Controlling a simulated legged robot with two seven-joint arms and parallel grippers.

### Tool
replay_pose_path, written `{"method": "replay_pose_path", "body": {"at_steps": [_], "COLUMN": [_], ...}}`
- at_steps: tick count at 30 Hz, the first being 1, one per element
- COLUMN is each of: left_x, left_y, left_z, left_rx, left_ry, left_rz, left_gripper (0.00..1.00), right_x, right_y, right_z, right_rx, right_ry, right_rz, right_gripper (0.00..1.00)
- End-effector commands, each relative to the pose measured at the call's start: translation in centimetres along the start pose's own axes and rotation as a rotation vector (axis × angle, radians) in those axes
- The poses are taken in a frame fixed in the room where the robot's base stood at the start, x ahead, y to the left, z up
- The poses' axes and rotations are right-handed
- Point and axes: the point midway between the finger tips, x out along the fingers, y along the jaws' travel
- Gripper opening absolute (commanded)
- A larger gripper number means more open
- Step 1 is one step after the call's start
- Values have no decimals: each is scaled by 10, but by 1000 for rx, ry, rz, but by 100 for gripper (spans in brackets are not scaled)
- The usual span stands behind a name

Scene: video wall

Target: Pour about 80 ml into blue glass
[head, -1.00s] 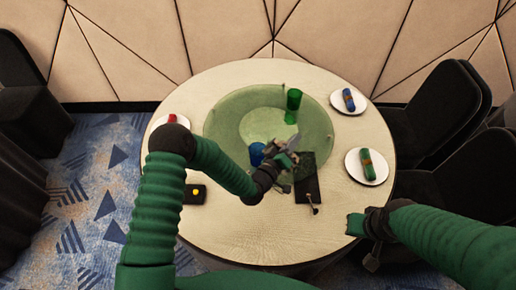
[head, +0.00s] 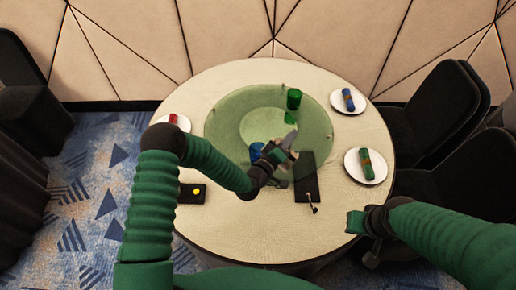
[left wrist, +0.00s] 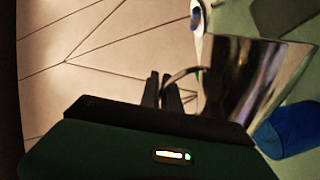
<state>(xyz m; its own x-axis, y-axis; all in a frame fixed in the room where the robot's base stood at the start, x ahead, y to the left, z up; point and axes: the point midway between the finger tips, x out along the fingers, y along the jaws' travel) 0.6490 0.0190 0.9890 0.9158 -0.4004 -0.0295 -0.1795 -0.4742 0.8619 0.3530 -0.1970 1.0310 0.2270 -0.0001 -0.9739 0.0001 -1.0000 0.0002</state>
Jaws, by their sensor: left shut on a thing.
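My left gripper (head: 277,158) is shut on the handle of a shiny metal jug (head: 291,141), held over the near part of the round glass turntable (head: 228,112). In the left wrist view the jug (left wrist: 243,82) fills the right side, with its handle between the fingers (left wrist: 168,92). The blue glass (head: 256,149) stands on the turntable just left of the jug, partly hidden by my left gripper. It also shows in the left wrist view (left wrist: 287,130), right of the jug. I cannot see any liquid. My right gripper (head: 362,239) is at the table's lower right; its jaw state is unclear.
A green glass (head: 294,98) stands farther back on the turntable. A dark tray (head: 306,185) lies right of my left gripper. White plates with rolled napkins (head: 348,99) (head: 366,165) sit at right. A small black box with a yellow spot (head: 192,193) is at left. Dark chairs (head: 435,115) flank the table.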

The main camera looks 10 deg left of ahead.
Motion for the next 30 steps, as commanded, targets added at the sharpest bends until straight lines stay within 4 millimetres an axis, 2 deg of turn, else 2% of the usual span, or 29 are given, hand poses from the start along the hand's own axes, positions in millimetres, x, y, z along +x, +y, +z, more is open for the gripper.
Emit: {"method": "replay_pose_path", "body": {"at_steps": [19, 30], "left_x": [0, 0], "left_y": [2, 0], "left_z": [-3, -12], "left_rx": [-20, -59], "left_ry": [1, 1], "left_rz": [3, 4], "left_gripper": [0, 0], "right_x": [-2, -3], "right_y": [0, 0], "right_z": [0, -1], "right_rx": [0, 0], "right_ry": [0, 0], "right_rz": [0, 0], "right_gripper": [0, 0]}}
